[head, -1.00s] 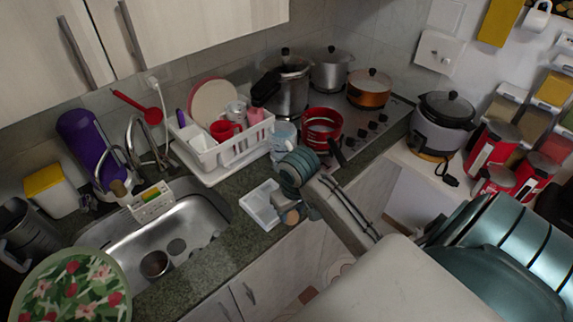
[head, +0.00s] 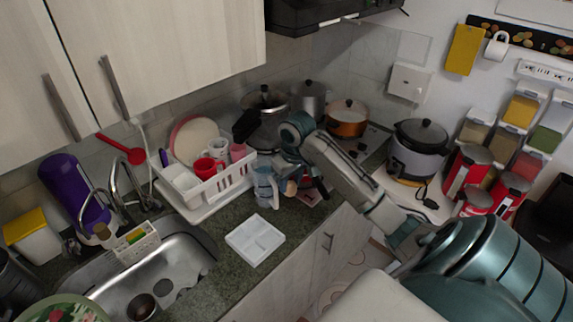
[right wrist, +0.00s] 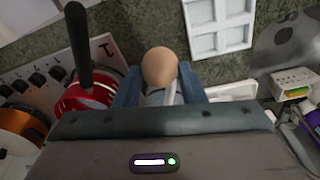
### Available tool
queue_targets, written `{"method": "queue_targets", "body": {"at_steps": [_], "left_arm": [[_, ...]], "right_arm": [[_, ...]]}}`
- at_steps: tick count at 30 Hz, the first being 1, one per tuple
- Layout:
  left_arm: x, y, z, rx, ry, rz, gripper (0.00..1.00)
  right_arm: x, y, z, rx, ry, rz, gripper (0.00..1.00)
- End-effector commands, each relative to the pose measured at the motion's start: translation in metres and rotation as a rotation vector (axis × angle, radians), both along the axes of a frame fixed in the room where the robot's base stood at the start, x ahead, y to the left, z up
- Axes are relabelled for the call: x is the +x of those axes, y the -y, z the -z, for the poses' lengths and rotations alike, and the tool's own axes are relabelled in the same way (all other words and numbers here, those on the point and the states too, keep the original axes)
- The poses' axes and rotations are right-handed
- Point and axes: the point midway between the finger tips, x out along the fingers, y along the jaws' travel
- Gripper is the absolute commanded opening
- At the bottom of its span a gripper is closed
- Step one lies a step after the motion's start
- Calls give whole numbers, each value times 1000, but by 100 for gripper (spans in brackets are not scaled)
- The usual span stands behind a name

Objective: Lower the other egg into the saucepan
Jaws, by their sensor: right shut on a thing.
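My right gripper (right wrist: 160,86) is shut on a light brown egg (right wrist: 160,68), which sits between its blue fingers in the right wrist view. In the head view my arm covers most of the saucepan. Its inside cannot be made out. My left gripper is not in view.
A white sectioned tray (head: 255,240) lies on the counter with no egg visible in it. An orange pot (head: 346,119) stands on the stove.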

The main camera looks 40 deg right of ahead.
Motion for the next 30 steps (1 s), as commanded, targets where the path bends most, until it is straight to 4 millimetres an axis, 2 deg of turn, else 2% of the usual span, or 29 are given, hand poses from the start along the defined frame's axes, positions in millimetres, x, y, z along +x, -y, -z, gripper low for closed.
{"method": "queue_targets", "body": {"at_steps": [14, 30], "left_arm": [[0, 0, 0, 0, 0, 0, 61], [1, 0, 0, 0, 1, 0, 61]], "right_arm": [[52, 75, -33, 1, 0, 3, 14], [114, 161, -46, 4, 2, 3, 14]]}}
